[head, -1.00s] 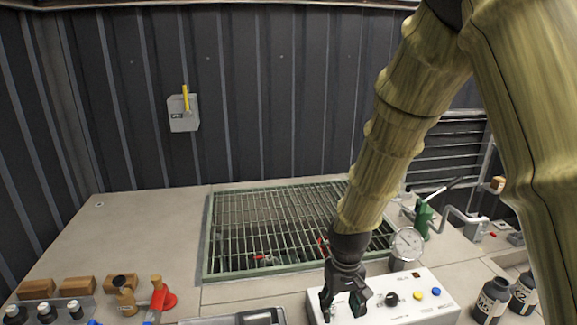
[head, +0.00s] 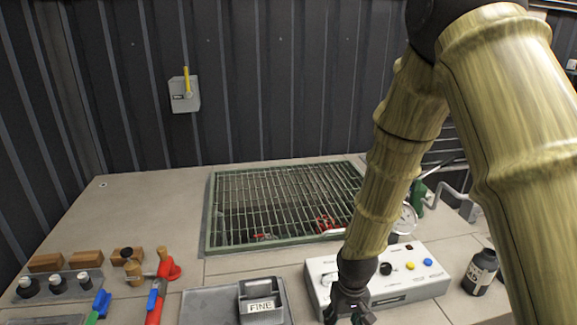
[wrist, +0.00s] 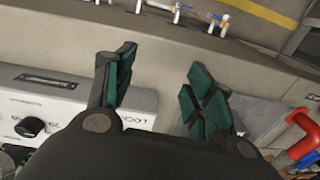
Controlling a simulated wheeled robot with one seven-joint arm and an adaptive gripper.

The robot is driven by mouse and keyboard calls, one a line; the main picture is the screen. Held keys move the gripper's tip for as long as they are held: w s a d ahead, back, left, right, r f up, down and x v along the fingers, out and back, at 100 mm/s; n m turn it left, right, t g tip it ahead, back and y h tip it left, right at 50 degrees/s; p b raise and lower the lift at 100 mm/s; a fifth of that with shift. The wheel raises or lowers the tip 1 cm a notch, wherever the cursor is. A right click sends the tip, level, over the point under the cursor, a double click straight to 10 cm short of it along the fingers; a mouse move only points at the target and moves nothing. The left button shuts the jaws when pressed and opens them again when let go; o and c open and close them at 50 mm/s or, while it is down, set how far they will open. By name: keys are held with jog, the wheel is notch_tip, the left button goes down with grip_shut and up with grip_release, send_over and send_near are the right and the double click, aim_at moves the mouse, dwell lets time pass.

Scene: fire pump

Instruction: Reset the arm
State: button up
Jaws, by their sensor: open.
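My gripper (head: 349,308) hangs at the end of my arm in front of the left end of a white control box (head: 395,274) with a black knob and coloured buttons. Its fingertips are near the bottom edge of the head view. In the wrist view my gripper (wrist: 160,85) shows two green-padded fingers spread wide apart with nothing between them. The control box (wrist: 85,100) with its black knob lies to the left of the fingers there. I cannot tell from the head view whether the fingers touch the box.
A grey tray marked FINE (head: 262,303) lies left of my gripper. A dark bottle (head: 480,272) stands right of the box. A green grating (head: 280,205) lies behind. The bench's back left is clear.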

jog(key=s+d+f+m+b, duration=0.1)
jog(key=s+d+f, duration=0.3)
jog(key=s+f, duration=0.9)
jog(key=s+d+f+m+b, duration=0.1)
jog(key=s+d+f+b, duration=0.2)
jog(key=s+f, duration=1)
jog(key=shift+s+d+f, duration=0.3)
jog(key=shift+d+f, duration=0.05)
jog(key=shift+d, duration=0.65)
